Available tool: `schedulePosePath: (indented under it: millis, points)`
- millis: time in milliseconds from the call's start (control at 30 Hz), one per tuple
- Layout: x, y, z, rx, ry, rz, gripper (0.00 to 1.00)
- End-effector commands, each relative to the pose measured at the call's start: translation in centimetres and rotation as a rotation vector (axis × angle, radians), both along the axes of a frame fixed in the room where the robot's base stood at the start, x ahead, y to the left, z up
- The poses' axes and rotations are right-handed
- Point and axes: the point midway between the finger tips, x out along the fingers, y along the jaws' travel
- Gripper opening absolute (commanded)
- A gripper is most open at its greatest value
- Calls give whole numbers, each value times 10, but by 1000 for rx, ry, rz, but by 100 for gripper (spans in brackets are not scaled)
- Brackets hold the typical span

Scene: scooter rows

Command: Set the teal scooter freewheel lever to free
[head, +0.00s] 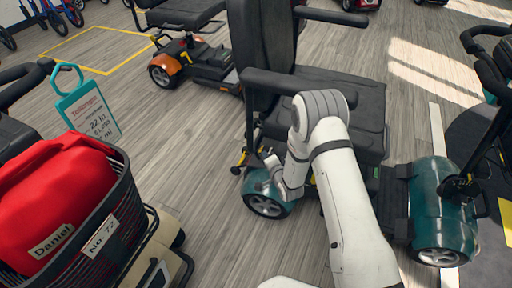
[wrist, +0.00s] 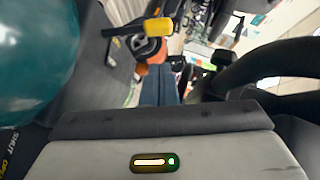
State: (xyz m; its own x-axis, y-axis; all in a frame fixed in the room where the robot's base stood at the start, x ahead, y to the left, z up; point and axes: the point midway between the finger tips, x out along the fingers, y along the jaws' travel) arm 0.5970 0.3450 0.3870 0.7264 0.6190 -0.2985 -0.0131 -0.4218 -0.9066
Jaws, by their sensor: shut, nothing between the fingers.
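The teal scooter (head: 435,205) stands at centre right, with a black seat and teal covers at both ends. My gripper (head: 268,163) is shut and empty, low beside its rear teal cover (head: 262,190), below the armrest. A small lever with yellow parts (head: 238,168) shows just left of my gripper. In the wrist view a yellow-ended lever (wrist: 158,26) stands out at the upper middle, apart from my grey gripper housing (wrist: 90,158). The teal cover (wrist: 35,65) fills the upper left there. I cannot tell the lever's setting or whether my fingertips touch it.
An orange scooter (head: 190,62) stands behind. A scooter with a black basket (head: 118,215) holding a red bag (head: 50,190) is at near left, by a teal tag (head: 88,110). Another scooter (head: 490,120) stands at right. Wood floor (head: 170,130) is open between them.

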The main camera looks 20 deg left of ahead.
Motion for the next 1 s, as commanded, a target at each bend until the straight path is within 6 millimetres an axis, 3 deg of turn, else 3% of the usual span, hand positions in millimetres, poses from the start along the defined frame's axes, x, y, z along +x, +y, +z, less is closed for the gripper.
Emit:
schedulePosePath:
  millis: [300,500,1000]
  points:
    - [50,44,-24,1,-2,2,0]
    - [71,62,-32,0,0,2,0]
    - [79,69,-33,-1,0,2,0]
